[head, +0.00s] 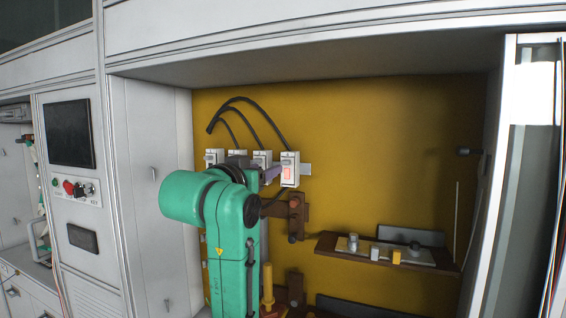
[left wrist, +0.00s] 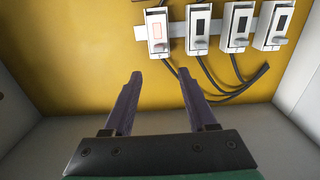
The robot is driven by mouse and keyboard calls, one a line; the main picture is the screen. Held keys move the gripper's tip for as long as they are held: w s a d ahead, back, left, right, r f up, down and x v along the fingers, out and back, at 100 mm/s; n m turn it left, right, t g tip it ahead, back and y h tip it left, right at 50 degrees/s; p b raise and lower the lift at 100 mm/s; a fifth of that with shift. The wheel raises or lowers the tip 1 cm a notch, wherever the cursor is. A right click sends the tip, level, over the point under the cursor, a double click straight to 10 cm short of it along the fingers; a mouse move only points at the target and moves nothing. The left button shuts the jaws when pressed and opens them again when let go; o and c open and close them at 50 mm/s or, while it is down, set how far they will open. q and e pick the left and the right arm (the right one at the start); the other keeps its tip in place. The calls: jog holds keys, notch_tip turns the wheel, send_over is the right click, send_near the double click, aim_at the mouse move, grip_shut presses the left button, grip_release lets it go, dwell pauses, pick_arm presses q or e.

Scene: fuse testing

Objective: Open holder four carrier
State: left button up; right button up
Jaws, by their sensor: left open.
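Several white fuse holders stand in a row on a rail on the yellow back wall. The holder with a reddish window (head: 288,172) is at the right end of the row in the head view. It is at the left end in the left wrist view (left wrist: 157,32), which shows the row upside down. No holder number is readable. Its carrier looks closed, with a small grey tab at its end. My left gripper (head: 268,175) is open and empty. Its purple fingers (left wrist: 161,76) point at the row, near the reddish holder, with no contact visible. My right gripper is out of view.
Black cables (head: 262,112) loop over the holders. A brown bracket (head: 297,216) juts out below them. A brown shelf (head: 330,247) with small blocks is at the right. Cabinet walls and an overhead panel enclose the bay; the yellow wall right of the holders is clear.

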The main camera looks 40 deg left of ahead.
aim_at(284, 162)
pick_arm(q)
jog(key=p+x, duration=0.5)
jog(key=x, duration=0.6)
jog(key=shift+w+r, duration=0.1)
jog(key=shift+w, duration=0.25)
jog(key=shift+w+a, duration=0.15)
jog(key=shift+w, duration=0.05)
grip_shut()
